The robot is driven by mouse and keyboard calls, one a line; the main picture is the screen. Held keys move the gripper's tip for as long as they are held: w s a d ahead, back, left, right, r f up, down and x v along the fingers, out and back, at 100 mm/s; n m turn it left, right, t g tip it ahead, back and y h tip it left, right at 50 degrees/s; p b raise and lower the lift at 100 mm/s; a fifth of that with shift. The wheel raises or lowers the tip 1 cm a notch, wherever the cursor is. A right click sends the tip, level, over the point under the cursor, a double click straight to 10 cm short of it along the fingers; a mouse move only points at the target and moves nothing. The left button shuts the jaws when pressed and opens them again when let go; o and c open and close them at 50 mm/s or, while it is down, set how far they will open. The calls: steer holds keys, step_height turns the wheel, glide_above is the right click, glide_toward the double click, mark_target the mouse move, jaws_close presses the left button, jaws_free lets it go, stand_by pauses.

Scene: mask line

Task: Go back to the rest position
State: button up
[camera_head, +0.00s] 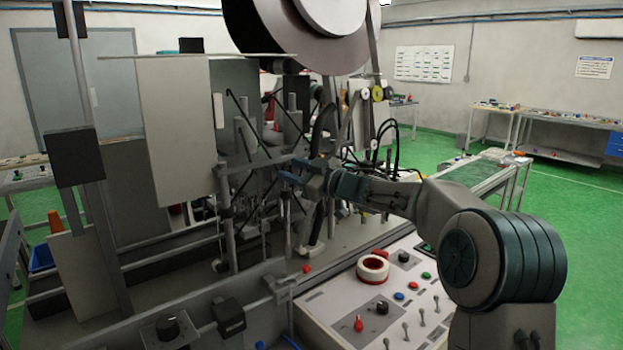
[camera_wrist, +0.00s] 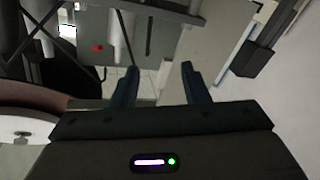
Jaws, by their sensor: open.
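My gripper (camera_head: 290,172) is at the end of my arm, which reaches left from the lower right over the control panel and into the machine frame. In the wrist view my gripper (camera_wrist: 157,82) shows two dark blue fingers standing apart, with nothing held between them. The mask machine (camera_head: 175,140) stands around the fingertips, with thin rods and posts close by. Whether a finger touches any of these parts cannot be told.
The control panel (camera_head: 345,312) with knobs and switches lies below my arm. A large dark reel (camera_head: 300,30) hangs above. A conveyor (camera_head: 475,172) stands behind my arm. Green floor (camera_head: 590,230) is clear at the right.

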steer(key=s+d+f+m+h, duration=0.5)
steer(key=s+d+m+h, duration=0.1)
steer(key=s+d+h, duration=0.25)
steer(key=s+d+f+m+h, duration=0.5)
steer(key=s+d+m+h, duration=0.1)
steer(key=s+d+h, duration=0.3)
steer(key=s+f+m+g+y, duration=0.1)
steer(key=s+f+g, duration=0.3)
steer(key=s, duration=0.8)
steer(key=s+d+f+m+g+y, duration=0.1)
steer(key=s+f+g, duration=0.3)
steer(key=s, duration=0.9)
step_height(320, 180, down, 4)
steer(key=shift+d+r+m, duration=0.1)
steer(key=shift+d+m, duration=0.15)
steer(key=shift+m, duration=0.35)
